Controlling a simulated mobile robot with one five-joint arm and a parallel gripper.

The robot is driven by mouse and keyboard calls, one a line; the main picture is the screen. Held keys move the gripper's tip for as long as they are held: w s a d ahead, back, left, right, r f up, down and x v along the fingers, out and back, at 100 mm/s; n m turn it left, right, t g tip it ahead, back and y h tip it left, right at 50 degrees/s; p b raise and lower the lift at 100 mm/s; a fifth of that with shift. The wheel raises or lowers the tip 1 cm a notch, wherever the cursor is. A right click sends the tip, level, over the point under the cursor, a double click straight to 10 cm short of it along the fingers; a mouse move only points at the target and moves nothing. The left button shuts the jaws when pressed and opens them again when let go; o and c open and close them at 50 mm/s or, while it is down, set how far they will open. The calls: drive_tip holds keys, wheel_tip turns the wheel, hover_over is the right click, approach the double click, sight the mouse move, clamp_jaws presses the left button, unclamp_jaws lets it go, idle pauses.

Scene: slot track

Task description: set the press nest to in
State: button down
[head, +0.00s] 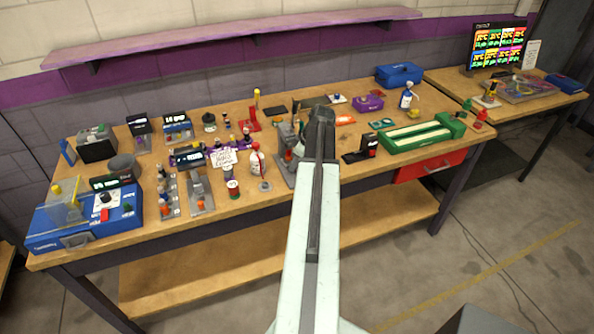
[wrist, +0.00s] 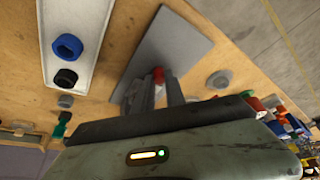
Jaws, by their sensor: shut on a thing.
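A grey flat plate (wrist: 188,42) lies on the bench in the wrist view, below my fingertips. A red part (wrist: 158,74) shows between the two fingers of my gripper (wrist: 158,80), which is shut on it at the plate. Most of the part is hidden by the fingers, so I cannot tell its full shape or where it sits along any slot. In the head view a grey fixture (head: 284,165) stands at the front middle of the bench, partly behind my arm. No readable "in" mark shows on the plate.
A pale strip (wrist: 53,25) with a blue ring (wrist: 67,47) and a black ring (wrist: 66,78) lies beside the plate. A white bottle (head: 255,160) stands left of the fixture. A green tray (head: 420,141) is to the right.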

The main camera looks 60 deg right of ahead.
drive_tip(key=shift+w+d, duration=0.15)
drive_tip(key=c, duration=1.6)
unclamp_jaws()
drive_tip(key=shift+c, duration=0.2)
drive_tip(key=p+v, duration=0.7)
drive_tip(key=v, duration=0.1)
drive_tip(key=shift+f, duration=0.1)
